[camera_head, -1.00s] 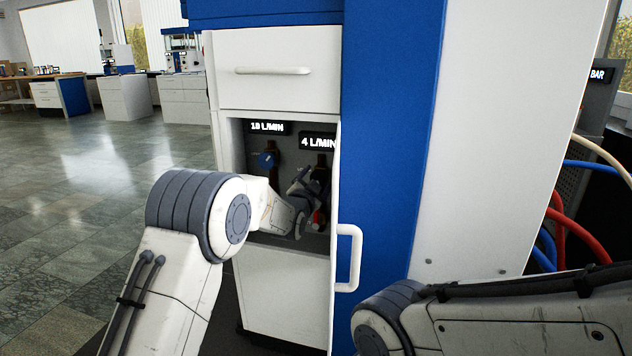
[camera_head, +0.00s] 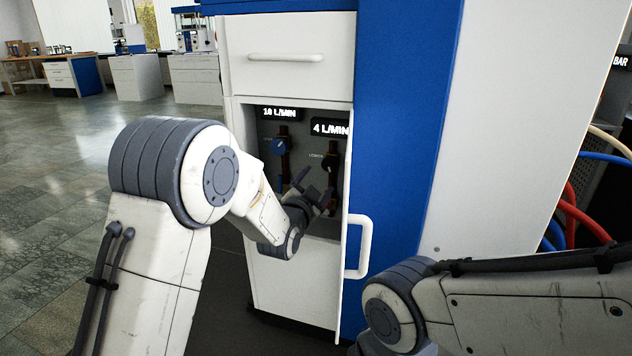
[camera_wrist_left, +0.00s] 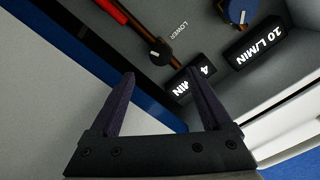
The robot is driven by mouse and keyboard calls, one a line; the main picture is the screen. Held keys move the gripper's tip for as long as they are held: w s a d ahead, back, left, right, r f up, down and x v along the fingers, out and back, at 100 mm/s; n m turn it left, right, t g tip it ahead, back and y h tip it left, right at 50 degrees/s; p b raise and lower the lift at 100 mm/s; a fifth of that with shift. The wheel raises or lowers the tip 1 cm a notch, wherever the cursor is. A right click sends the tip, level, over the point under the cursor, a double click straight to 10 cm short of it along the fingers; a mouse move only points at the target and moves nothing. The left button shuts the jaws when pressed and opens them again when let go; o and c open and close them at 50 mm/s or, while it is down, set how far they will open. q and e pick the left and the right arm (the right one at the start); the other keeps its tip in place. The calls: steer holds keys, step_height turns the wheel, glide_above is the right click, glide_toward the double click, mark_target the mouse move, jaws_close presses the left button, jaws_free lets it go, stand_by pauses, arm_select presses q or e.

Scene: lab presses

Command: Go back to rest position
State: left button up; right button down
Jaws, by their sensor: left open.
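My left gripper (camera_head: 314,190) is open and empty in front of the open compartment in the head view. Its two dark fingers also show in the left wrist view (camera_wrist_left: 165,95), spread with nothing between them. The recess holds a blue knob (camera_head: 280,146) under a "10 L/MIN" display (camera_head: 279,114). Beside it is a black knob (camera_head: 330,161) under a "4 L/MIN" display (camera_head: 330,128). In the wrist view the black knob (camera_wrist_left: 159,52) and blue knob (camera_wrist_left: 240,11) lie beyond the fingertips, apart from them. My right arm crosses the lower right; its gripper is out of view.
An open door with a white handle (camera_head: 360,247) stands right of the recess, close to my left gripper. A white drawer (camera_head: 290,58) is above. Blue and red hoses (camera_head: 585,215) hang at the right. Free floor (camera_head: 60,150) lies at the left.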

arm_select(q)
steer(key=shift+s+a, duration=0.1)
steer(key=shift+s, duration=0.2)
